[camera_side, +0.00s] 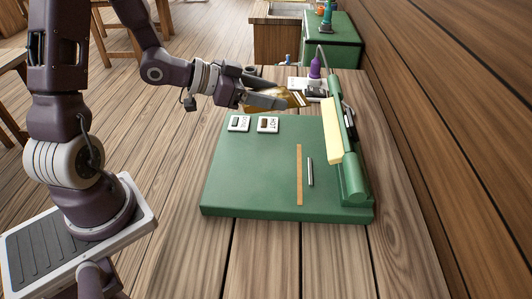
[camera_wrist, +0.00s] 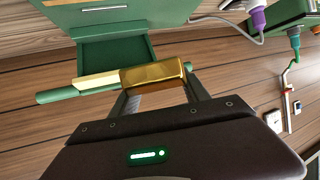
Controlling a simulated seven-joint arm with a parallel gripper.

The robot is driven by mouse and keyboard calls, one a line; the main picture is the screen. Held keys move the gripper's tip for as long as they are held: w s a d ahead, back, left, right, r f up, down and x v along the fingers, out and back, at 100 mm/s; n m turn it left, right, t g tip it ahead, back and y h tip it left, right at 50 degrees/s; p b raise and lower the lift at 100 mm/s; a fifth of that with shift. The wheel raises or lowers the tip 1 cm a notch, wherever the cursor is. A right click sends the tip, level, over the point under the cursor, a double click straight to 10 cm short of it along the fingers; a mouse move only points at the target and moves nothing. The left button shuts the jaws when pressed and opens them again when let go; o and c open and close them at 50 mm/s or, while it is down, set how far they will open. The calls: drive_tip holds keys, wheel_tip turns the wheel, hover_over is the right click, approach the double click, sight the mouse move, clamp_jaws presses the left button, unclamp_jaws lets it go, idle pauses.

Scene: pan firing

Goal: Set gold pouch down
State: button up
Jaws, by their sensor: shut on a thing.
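The gold pouch (camera_side: 295,97) is held at the tip of my gripper (camera_side: 272,100), near the far edge of the green board (camera_side: 250,180). In the side view the dark fingers partly hide it. In the wrist view the gold pouch (camera_wrist: 152,76) lies across the ends of both fingers, and my gripper (camera_wrist: 158,92) is shut on it. The pouch looks raised above the bench, but its exact height is hard to tell.
Two white switch plates (camera_side: 268,124) sit at the board's far left, one marked HOT. A cream bar (camera_side: 331,132) and green rail stand along the right. An orange strip (camera_side: 299,175) and grey rod (camera_side: 310,172) lie on the board. A purple-topped tool (camera_side: 315,68) stands behind.

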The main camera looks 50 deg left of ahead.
sight(269, 170)
drive_tip(key=r, duration=0.1)
drive_tip(key=a+r+n+y, duration=0.1)
drive_tip(key=r, duration=0.1)
drive_tip(key=shift+w+a+n+t+y, duration=0.3)
drive_tip(key=shift+w+n+t, duration=0.05)
drive_tip(key=shift+n+t, duration=0.05)
drive_tip(key=shift+f, duration=0.1)
drive_tip(key=f+h, duration=0.1)
drive_tip(key=s+d+f+m, duration=0.1)
drive_tip(key=f, duration=0.1)
drive_tip(key=d+f+m+g+h, duration=0.1)
drive_tip(key=f, duration=0.1)
drive_tip(key=shift+s+d+h, duration=0.2)
drive_tip(key=shift+d+h, duration=0.05)
drive_tip(key=shift+h, duration=0.05)
drive_tip(key=s+d+f+m+g+h, duration=0.1)
drive_tip(key=f, duration=0.1)
drive_tip(key=s+d+f+m+g+h, duration=0.1)
drive_tip(key=d+m+h, duration=0.1)
drive_tip(key=shift+s+d+f+m, duration=0.1)
drive_tip(key=shift+s+f+m, duration=0.2)
drive_tip(key=shift+s+f, duration=0.1)
wheel_tip(269, 170, down, 10)
drive_tip(key=shift+r, duration=0.25)
drive_tip(key=shift+f, duration=0.1)
